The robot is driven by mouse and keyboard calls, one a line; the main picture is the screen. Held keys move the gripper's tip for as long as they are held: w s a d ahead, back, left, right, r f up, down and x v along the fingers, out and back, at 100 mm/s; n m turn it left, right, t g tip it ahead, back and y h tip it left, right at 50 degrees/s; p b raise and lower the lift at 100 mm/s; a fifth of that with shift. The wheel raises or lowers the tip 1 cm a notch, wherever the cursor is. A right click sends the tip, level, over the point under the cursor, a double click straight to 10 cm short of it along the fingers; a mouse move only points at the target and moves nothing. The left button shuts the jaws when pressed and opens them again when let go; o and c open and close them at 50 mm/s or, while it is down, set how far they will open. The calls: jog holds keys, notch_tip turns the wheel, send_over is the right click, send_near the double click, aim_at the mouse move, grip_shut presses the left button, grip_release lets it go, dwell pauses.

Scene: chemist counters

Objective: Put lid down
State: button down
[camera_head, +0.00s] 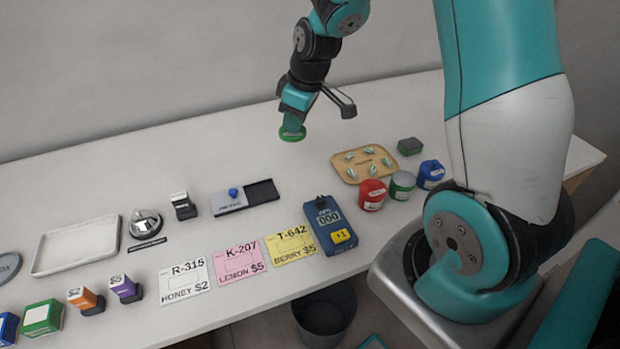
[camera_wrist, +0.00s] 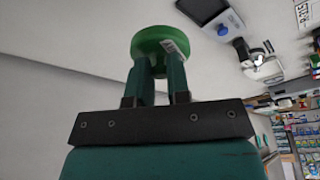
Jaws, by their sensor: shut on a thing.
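A round green lid (camera_head: 292,134) is held in the air above the back part of the white counter (camera_head: 230,150). My gripper (camera_head: 295,119) is shut on it, with the lid below the fingertips. In the wrist view the green lid (camera_wrist: 160,42) sits at the ends of my gripper's fingers (camera_wrist: 160,75), with a small white label on its side. A green jar (camera_head: 402,184) stands right of the lid, between a red jar (camera_head: 372,194) and a blue jar (camera_head: 430,174). Whether the jars are open is too small to tell.
A tan tray (camera_head: 340,160) with several striped sweets and a dark green block (camera_head: 410,146) lie at the right. The counter's back strip below the lid is clear.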

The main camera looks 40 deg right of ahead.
jog(key=s+d+r+n, duration=0.2)
jog(key=d+r+n, duration=0.2)
jog(key=r, duration=0.1)
jog(key=p, duration=0.2)
send_near(310, 177)
jog(key=shift+g+y, duration=0.3)
jog(key=shift+y, duration=0.1)
jog(key=x, duration=0.6)
jog(key=shift+w+d+f, duration=0.15)
jog(key=shift+w+d, duration=0.15)
jog(key=shift+w, duration=0.1)
jog(key=shift+f+b, duration=0.15)
jog(key=shift+b, duration=0.2)
jog(key=c, duration=1.1)
grip_release()
